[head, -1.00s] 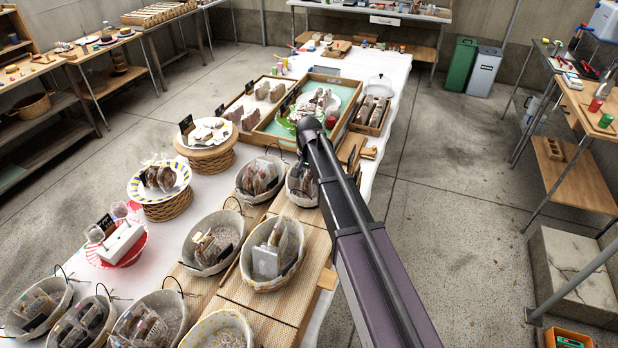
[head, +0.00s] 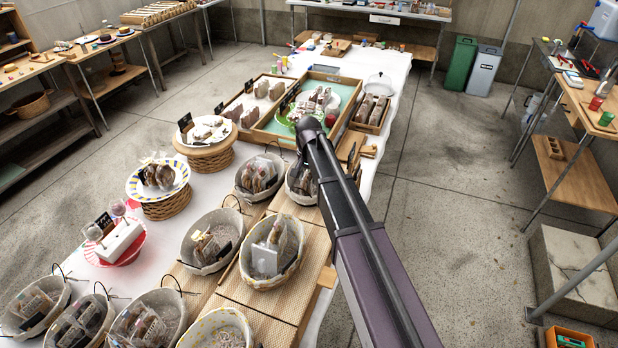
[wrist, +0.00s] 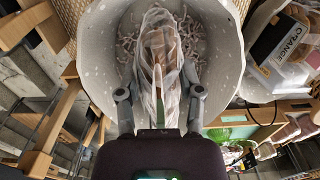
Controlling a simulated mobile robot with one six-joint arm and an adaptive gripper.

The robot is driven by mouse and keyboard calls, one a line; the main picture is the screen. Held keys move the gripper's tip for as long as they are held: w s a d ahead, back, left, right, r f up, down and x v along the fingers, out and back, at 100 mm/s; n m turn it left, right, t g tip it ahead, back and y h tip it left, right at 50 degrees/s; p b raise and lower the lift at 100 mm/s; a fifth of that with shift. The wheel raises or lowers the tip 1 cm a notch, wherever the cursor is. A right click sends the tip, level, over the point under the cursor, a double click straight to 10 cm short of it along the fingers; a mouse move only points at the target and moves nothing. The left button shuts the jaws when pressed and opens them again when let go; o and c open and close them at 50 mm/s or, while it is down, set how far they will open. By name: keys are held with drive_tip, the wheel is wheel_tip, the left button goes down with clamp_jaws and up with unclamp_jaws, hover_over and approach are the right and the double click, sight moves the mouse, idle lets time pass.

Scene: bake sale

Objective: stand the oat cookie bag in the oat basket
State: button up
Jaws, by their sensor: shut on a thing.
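A clear bag of brown cookies (wrist: 158,50) is between the fingers of my gripper (wrist: 160,95) in the wrist view. My gripper is shut on the bag near its top. Beyond the bag is a pale speckled basket (wrist: 218,40) with shredded filler in the bottom. The bag is over or inside this basket; I cannot tell whether it touches the filler. In the head view a basket (head: 298,194) is partly behind my arm, and my gripper and the held bag are hidden there. No label naming the bag or this basket is readable.
Baskets with bagged goods stand close by, including one just left (head: 242,186) and one in front (head: 262,283). A basket labelled ORANGE (wrist: 300,40) is at the right in the wrist view. A wooden tray (head: 383,120) is behind.

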drive_tip(key=o, duration=0.9)
wheel_tip(320, 180, up, 12)
drive_tip(key=p, duration=1.2)
drive_tip(key=shift+r, duration=0.1)
drive_tip(key=shift+d, duration=0.1)
drive_tip(key=s+d+f+n+b, duration=0.1)
drive_tip(key=s+d, duration=0.4)
drive_tip(key=s, duration=0.2)
drive_tip(key=s+d+f+n+b, duration=0.1)
drive_tip(key=s+d+n, duration=0.1)
drive_tip(key=s+d, duration=0.3)
drive_tip(key=s+d+f+n+b, duration=0.1)
drive_tip(key=s+d, duration=0.4)
drive_tip(key=s, duration=0.5)
drive_tip(key=shift+s+d+f+b, duration=0.3)
drive_tip(key=shift+d+f+b, duration=0.1)
drive_tip(key=shift+f, duration=0.1)
